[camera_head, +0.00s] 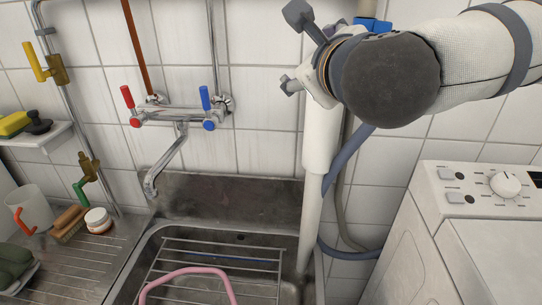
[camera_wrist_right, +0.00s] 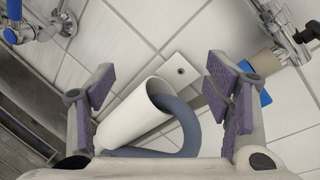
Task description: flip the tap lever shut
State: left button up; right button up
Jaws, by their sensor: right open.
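The wall mixer tap (camera_head: 180,117) has a red lever (camera_head: 127,96) and a blue lever (camera_head: 205,97), both pointing up. No water stream shows at its spout (camera_head: 150,185). The blue lever also shows at the top left edge of the right wrist view (camera_wrist_right: 13,10). A blue part (camera_head: 372,24) shows behind my right gripper; it appears beside a brass-coloured fitting in the right wrist view (camera_wrist_right: 265,97), its shape partly hidden. My right gripper (camera_head: 292,48) is open and empty, in front of the white drain pipe (camera_head: 322,125). My left gripper is out of view.
A yellow lever valve (camera_head: 45,68) and a green lever valve (camera_head: 83,180) sit on the left pipe. The steel sink (camera_head: 225,190) holds a wire rack and pink hose. A washing machine (camera_head: 425,240) stands right. A grey hose (camera_wrist_right: 186,125) enters the white pipe.

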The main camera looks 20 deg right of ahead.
jog(key=a+f+n+g+y, duration=0.2)
jog(key=f+n, duration=0.3)
jog(key=f, duration=0.6)
jog(key=a+f+n+g+y, duration=0.1)
jog(key=a+f+n, duration=0.4)
jog(key=f, duration=0.6)
jog(key=shift+s+n+g+y, duration=0.25)
jog(key=shift+n+g+y, duration=0.15)
jog(key=shift+n+y, duration=0.15)
